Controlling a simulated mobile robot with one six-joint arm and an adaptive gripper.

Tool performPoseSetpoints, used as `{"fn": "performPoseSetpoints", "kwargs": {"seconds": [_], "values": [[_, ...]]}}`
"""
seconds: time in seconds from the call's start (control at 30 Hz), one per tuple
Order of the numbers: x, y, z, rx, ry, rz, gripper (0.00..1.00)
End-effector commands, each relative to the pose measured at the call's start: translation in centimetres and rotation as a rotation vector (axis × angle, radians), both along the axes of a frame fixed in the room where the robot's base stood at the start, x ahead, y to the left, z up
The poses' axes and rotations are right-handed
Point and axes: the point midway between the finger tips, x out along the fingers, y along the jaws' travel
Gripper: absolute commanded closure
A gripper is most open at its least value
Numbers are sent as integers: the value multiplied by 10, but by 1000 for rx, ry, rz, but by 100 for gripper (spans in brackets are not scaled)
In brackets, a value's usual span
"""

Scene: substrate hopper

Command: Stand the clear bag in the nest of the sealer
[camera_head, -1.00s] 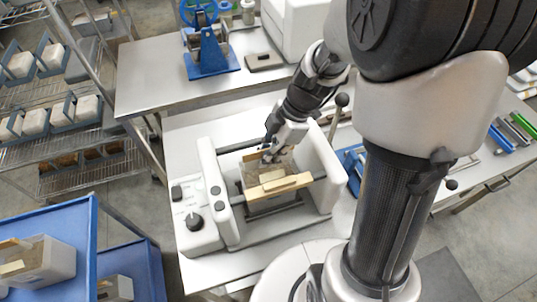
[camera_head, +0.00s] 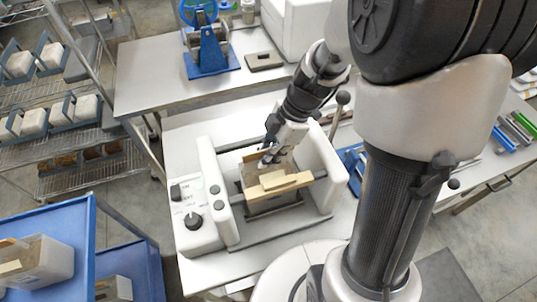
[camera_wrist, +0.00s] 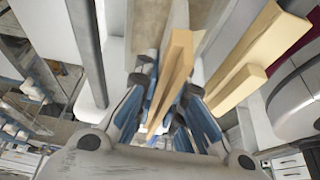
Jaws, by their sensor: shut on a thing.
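The sealer (camera_head: 207,178) is a white frame with two side walls, a cross rod and a control box, standing on the bench. The clear bag (camera_head: 255,178) shows as a see-through, brownish body between the side walls, behind the tan sealing bar (camera_head: 285,185); its lower part is largely hidden. My gripper (camera_head: 270,158) points down between the walls, shut on the bag's top. In the wrist view a tan strip (camera_wrist: 174,75) lies between my fingers (camera_wrist: 165,100), with the sealing bar (camera_wrist: 262,55) to its right. I cannot tell whether the bag's base touches the nest.
A lever with a dark knob (camera_head: 343,97) rises beside the sealer's right wall. A blue stand (camera_head: 212,58) and a flat dark block (camera_head: 264,61) are on the rear bench (camera_head: 150,75). A blue cart (camera_head: 85,230) with clear bins stands at lower left.

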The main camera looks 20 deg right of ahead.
Motion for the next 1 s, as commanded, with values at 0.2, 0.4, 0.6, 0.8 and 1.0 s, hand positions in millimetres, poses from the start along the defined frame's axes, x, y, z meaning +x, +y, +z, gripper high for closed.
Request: {"fn": "performPoseSetpoints", "kwargs": {"seconds": [0.2,0.4,0.6,0.8,1.0], "values": [[1,0,-2,0,-3,0,100],[1,0,-2,0,-3,0,100],[1,0,-3,0,-2,0,81],[0,0,-3,0,-1,0,68],[0,0,-4,0,-1,0,67]]}}
